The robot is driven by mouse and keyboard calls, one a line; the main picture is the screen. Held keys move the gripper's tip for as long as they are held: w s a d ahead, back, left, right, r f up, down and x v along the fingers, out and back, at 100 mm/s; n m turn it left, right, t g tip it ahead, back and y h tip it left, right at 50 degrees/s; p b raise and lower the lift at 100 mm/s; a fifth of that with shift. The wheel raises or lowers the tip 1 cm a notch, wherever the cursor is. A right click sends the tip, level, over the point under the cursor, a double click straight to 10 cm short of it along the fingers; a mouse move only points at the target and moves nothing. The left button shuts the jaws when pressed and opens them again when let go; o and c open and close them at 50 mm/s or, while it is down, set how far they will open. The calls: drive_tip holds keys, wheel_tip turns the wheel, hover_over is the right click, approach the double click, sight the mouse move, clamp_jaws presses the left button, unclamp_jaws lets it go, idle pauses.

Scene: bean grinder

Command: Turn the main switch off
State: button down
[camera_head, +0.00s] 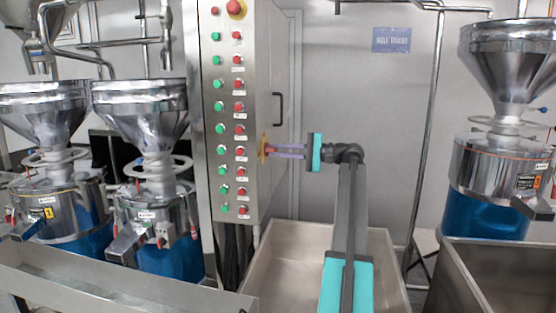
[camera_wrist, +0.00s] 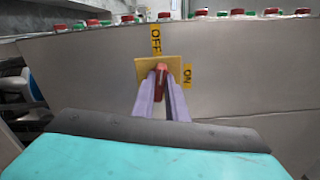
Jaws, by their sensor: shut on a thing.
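The main switch is a red handle (camera_wrist: 161,82) on a yellow square plate (camera_wrist: 178,68), on the side wall of the control cabinet. In the wrist view, an OFF label (camera_wrist: 156,40) is above the plate and an ON label (camera_wrist: 187,76) is to its right. The handle looks roughly upright in that view, with its far end toward OFF; its exact angle is hard to tell. My gripper's purple fingers (camera_wrist: 162,88) are shut on the handle, one on each side, hiding part of it. In the head view my gripper (camera_head: 272,150) reaches the yellow plate (camera_head: 263,147) from the right.
The steel control cabinet (camera_head: 275,65) carries rows of green and red buttons on its front. Grinders with steel hoppers (camera_head: 145,120) stand at left, and another (camera_head: 500,130) at right. A pale bin (camera_head: 285,265) lies below my arm. A grey bin (camera_head: 500,275) is at front right.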

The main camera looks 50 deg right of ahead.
drive_tip(key=shift+s+f+n+b, duration=0.1)
drive_tip(key=shift+f+n+b, duration=0.1)
drive_tip(key=shift+n+b, duration=0.4)
drive_tip(key=shift+f+n+b, duration=0.15)
drive_tip(key=shift+n+b, duration=0.2)
drive_tip(key=shift+n, duration=0.35)
drive_tip(key=shift+a, duration=0.1)
drive_tip(key=c, duration=1.8)
unclamp_jaws()
drive_tip(key=shift+r, duration=0.1)
drive_tip(key=shift+o, duration=0.2)
drive_tip(key=shift+r, duration=0.1)
drive_tip(key=b+v, duration=0.2)
drive_tip(key=v, duration=1.1)
drive_tip(key=shift+s+d, duration=0.25)
drive_tip(key=shift+s, duration=0.1)
